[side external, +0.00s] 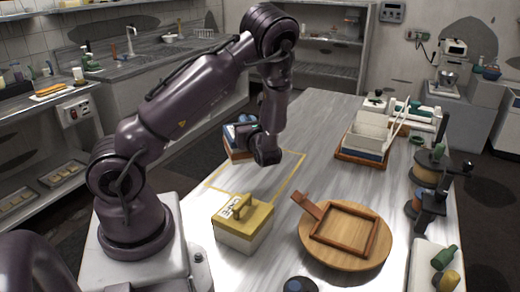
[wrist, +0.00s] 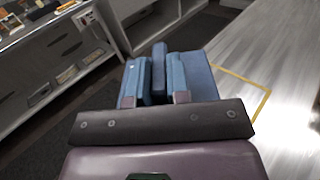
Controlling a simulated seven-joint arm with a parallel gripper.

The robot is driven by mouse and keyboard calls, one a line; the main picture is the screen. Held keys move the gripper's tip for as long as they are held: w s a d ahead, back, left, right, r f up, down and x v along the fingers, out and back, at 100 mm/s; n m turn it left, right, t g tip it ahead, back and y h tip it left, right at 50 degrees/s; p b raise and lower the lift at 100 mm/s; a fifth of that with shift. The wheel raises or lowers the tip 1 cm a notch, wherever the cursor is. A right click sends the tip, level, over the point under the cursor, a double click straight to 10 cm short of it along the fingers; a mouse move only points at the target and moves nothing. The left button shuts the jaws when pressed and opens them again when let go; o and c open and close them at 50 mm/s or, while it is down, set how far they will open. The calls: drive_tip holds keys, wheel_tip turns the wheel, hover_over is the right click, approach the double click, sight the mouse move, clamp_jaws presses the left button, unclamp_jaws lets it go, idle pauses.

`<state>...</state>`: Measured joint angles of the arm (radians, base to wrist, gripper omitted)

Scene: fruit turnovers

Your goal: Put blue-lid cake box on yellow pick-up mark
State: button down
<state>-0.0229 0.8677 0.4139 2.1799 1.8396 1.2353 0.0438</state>
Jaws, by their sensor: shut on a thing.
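The blue-lid cake box (side external: 231,151) is at the far left side of the table, partly hidden behind my gripper (side external: 246,131) in the side view. In the wrist view the blue lid (wrist: 196,78) has a raised blue handle (wrist: 159,68). My gripper (wrist: 155,97) is shut on this handle, one finger on each side. The yellow pick-up mark (side external: 291,176) is a thin yellow outline on the table, just right of the box. One corner shows in the wrist view (wrist: 264,101). I cannot tell whether the box touches the table.
A yellow-lid box (side external: 246,238) with a handle stands at the mark's near edge. A round wooden board (side external: 374,247) with a wooden frame lies to the right. A wooden tray (side external: 362,157) with white and blue boxes stands farther back. The outline's inside looks mostly clear.

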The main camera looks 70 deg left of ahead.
drive_tip(key=w+a+f, duration=0.1)
drive_tip(key=f, duration=0.1)
drive_tip(key=w+a+f, duration=0.4)
drive_tip(key=shift+w+a+f, duration=0.15)
drive_tip(key=shift+a+f, duration=0.05)
drive_tip(key=shift+f, duration=0.15)
drive_tip(key=shift+w+a+f, duration=0.15)
drive_tip(key=shift+f, duration=1.65)
drive_tip(key=shift+f, duration=0.1)
drive_tip(key=c, duration=1.1)
unclamp_jaws()
